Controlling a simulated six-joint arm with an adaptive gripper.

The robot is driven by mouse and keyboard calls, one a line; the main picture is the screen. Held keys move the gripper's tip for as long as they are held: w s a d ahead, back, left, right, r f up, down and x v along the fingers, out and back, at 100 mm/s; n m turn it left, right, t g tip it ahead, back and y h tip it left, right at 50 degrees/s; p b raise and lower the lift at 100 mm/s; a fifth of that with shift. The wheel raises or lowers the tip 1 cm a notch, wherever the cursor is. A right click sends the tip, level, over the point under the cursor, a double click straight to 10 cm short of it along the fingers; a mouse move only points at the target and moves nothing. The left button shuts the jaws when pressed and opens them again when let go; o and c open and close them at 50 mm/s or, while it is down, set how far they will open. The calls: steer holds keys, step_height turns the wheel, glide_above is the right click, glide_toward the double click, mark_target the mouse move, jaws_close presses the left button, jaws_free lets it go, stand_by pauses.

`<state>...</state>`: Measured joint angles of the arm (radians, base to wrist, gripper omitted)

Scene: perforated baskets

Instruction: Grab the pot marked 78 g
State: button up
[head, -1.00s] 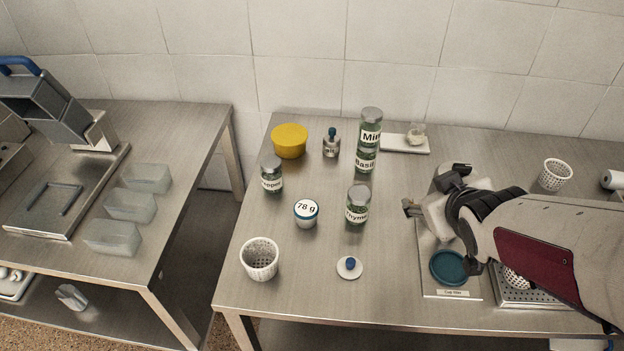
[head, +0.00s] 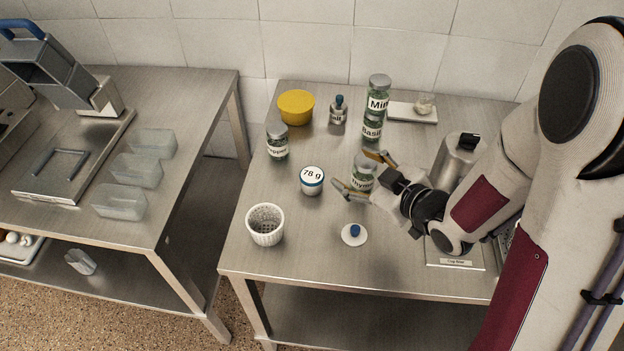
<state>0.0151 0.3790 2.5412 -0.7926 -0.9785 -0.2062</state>
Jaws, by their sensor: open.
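The pot marked 78 g (head: 312,182) is a small white cup with a blue rim and a lettered lid. It stands upright on the steel table, left of my gripper. My gripper (head: 356,172) is open, its two fingers pointing left toward the pot, with a gap between them and the pot. The Thyme jar (head: 363,166) shows between and behind the fingers, partly hidden by them; I cannot tell whether they touch it.
A white perforated basket (head: 265,225) stands front left of the pot, and a white lid with a blue knob (head: 354,234) lies in front. A Pepper jar (head: 277,142), yellow tub (head: 296,107), salt jar (head: 338,112) and stacked Mint and Basil jars (head: 376,105) stand behind.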

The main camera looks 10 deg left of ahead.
mark_target(317, 179)
steer(key=shift+s+a+f+g+y, duration=0.3)
steer(key=shift+s+a+f+y, duration=0.2)
steer(key=shift+s+a+f, duration=0.35)
steer(key=shift+s+a+f+g+y, duration=0.3)
steer(key=shift+s+a+f+y, duration=0.3)
steer(key=shift+f, duration=0.3)
steer(key=shift+a, duration=0.15)
steer(key=shift+x, duration=1.25)
steer(key=shift+x, duration=2.65)
steer(key=shift+w+f, duration=0.1)
steer(key=shift+f, duration=0.05)
